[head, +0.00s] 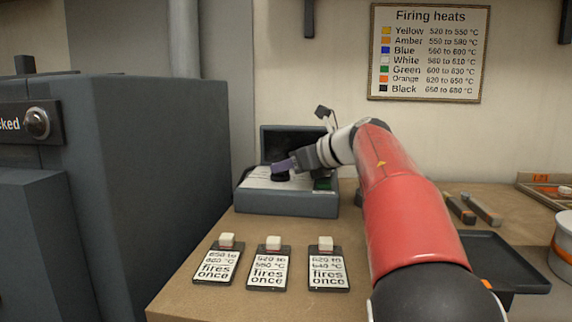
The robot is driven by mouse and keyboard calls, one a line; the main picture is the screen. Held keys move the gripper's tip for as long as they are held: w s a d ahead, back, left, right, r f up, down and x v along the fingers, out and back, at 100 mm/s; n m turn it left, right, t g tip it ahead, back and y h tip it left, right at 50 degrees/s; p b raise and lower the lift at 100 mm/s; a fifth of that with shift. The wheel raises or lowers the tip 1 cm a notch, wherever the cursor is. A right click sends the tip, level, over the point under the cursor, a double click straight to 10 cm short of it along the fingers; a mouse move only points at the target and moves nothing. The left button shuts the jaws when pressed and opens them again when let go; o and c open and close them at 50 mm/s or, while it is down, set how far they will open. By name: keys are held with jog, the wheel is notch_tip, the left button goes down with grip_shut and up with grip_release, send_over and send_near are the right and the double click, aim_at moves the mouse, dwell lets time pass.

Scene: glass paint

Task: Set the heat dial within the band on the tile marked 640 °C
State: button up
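The right tile (328,272) seems to read 620 to 640 °C. The middle tile (268,271) seems to read 520 to 550 °C, and the left tile (216,266) is harder to read. Behind them stands a grey control box (287,206) with a pale sloping top. A dark round knob, probably the heat dial (280,177), sits on it. My gripper (283,166) is at the knob, partly covering it; contact and finger gap are unclear. The dial setting cannot be read.
A "Firing heats" chart (430,53) hangs on the wall. A large grey cabinet (150,180) stands left. A dark tray (497,262), grey bars (484,210) and a white tub (562,250) are right. A dark upright panel (291,140) rises behind the box.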

jog(key=shift+w+a+f, duration=0.2)
jog(key=shift+w+a, duration=0.15)
jog(key=shift+a, duration=0.1)
grip_shut()
